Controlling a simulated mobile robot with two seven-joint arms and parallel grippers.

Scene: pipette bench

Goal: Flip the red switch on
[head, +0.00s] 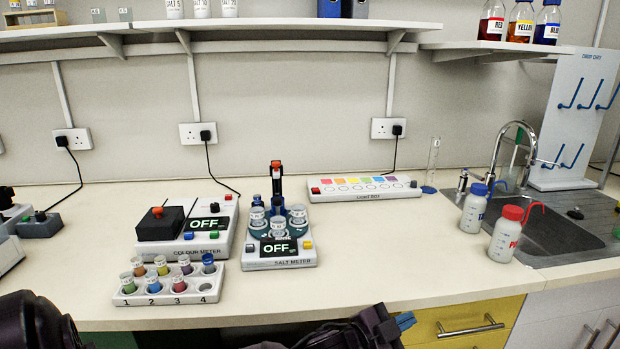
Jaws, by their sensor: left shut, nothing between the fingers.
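Several devices on the bench carry red parts, and I cannot tell which is the red switch. The light box (365,188) has a small red switch (315,190) at its left end. The colour meter (210,235) has a small red piece (228,197) at its back right and a red-orange knob on its black lid; its display reads OFF. The salt meter (281,263) also reads OFF and has a red-topped post (276,163). My right gripper is out of view.
A rack of coloured vials (205,292) stands in front of the colour meter. Two wash bottles, one blue-capped (473,211) and one red-capped (505,237), stand by the sink (560,232). The bench between the salt meter and the bottles is clear. Shelves run above.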

